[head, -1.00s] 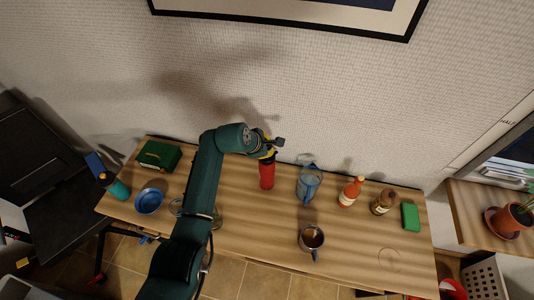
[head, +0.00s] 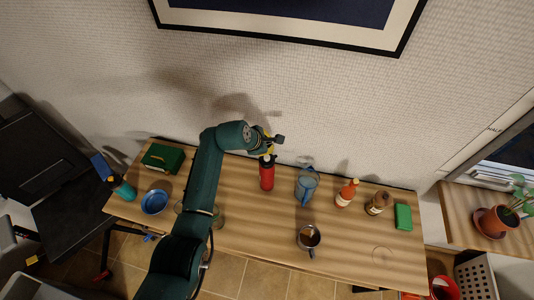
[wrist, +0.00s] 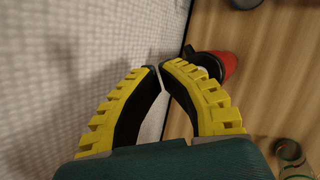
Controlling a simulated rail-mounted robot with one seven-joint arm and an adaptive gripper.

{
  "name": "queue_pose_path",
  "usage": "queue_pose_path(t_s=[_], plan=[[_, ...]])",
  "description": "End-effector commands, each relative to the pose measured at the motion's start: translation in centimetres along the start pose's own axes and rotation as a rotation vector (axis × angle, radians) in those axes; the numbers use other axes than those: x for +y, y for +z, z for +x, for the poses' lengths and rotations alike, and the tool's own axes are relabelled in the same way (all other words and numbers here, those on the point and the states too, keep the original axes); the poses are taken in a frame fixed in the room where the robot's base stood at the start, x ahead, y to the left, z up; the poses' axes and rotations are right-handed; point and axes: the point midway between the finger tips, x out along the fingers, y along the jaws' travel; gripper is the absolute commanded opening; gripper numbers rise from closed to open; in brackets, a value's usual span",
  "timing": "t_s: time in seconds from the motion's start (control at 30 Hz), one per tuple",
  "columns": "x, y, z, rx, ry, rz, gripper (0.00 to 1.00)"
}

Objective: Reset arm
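My gripper (head: 270,143) is above and just behind the red bottle (head: 267,176), near the wall. In the wrist view, the yellow-ribbed fingers of my gripper (wrist: 160,69) come together at their tips, with nothing seen between them. The red bottle (wrist: 229,66) with its black top shows beyond the right finger, apart from the pads as far as I can tell. My green arm reaches up over the left part of the wooden table (head: 240,235).
The table holds a green case (head: 162,157), blue bowl (head: 154,202), blue pitcher (head: 306,187), mug (head: 308,238), orange sauce bottle (head: 346,193), brown jar (head: 378,203) and green box (head: 403,216). A teal bottle (head: 123,188) stands at the left. A framed picture (head: 290,33) hangs above.

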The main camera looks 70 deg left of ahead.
Motion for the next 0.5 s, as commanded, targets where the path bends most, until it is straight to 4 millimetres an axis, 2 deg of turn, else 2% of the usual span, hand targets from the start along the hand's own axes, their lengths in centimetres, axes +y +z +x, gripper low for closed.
queue_pose_path(t_s=[0.03, 0.2, 0.5], plan=[[0.5, 0.5, -0.9, 0.000, 0.000, 0.000, 0.00], [1.1, 1.1, -2.1, 0.000, -0.001, 0.000, 0.00], [1.0, 1.0, -1.9, 0.000, -0.001, 0.000, 0.00]])
